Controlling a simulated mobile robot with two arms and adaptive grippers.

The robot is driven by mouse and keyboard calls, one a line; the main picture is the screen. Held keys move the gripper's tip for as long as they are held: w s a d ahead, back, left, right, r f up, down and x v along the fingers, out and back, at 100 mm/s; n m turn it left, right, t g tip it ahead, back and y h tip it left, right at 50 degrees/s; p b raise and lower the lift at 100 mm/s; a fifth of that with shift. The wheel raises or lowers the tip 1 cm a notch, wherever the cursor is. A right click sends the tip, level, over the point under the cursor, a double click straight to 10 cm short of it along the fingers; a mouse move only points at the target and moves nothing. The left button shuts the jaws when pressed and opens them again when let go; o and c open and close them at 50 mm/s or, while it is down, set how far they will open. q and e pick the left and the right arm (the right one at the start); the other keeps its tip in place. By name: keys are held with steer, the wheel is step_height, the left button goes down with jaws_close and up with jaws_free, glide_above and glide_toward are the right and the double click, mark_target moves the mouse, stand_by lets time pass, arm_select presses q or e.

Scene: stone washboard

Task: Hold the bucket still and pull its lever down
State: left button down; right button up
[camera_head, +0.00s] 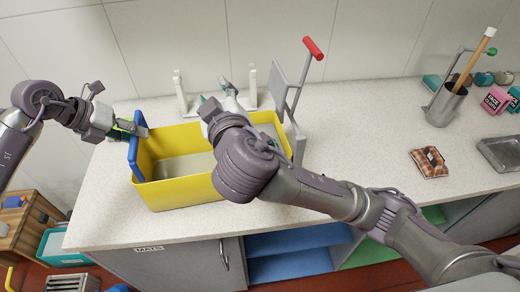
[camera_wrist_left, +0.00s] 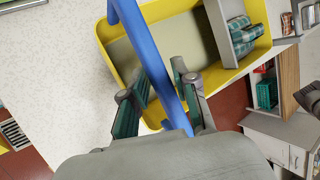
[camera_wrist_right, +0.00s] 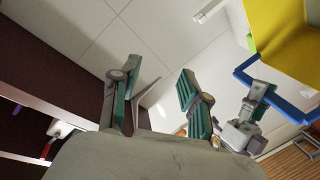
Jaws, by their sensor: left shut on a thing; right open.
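The yellow bucket (camera_head: 180,190) stands on the counter with a blue handle (camera_head: 135,158) at its left end. My left gripper (camera_head: 138,130) is shut on this handle; in the left wrist view the blue bar (camera_wrist_left: 155,55) passes between its fingers (camera_wrist_left: 160,92). The lever rises at the bucket's right end as a grey bar with a red grip (camera_head: 313,48), tilted up and right. My right gripper (camera_head: 217,92) is open and empty above the bucket, left of the lever. Its forearm hides part of the bucket. The right wrist view shows its spread fingers (camera_wrist_right: 160,72) but not the lever.
White uprights (camera_head: 180,92) stand behind the bucket near the tiled wall. At right are a metal pail (camera_head: 443,107) with a wooden-handled tool, a plaid cloth item (camera_head: 429,162) and a grey tray (camera_head: 503,152). The counter between lever and pail is clear.

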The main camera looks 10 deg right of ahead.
step_height(320, 180, up, 17)
steer(key=s+n+t+y, duration=0.3)
steer(key=n+t+y, duration=0.3)
steer(key=n+y, duration=0.15)
steer(key=s+a+r+n+g+y, duration=0.25)
steer(key=s+n+g+y, duration=0.25)
steer(key=n+g+y, duration=0.45)
steer(key=s+a+r+n+g+y, duration=0.1)
steer(key=s+r+n+g+y, duration=0.35)
steer(key=n, duration=0.75)
steer(key=n+t+h, duration=0.4)
steer(key=n+h, duration=0.2)
steer(key=h, duration=1.8)
glide_toward(321, 53)
steer(key=shift+x, duration=4.95)
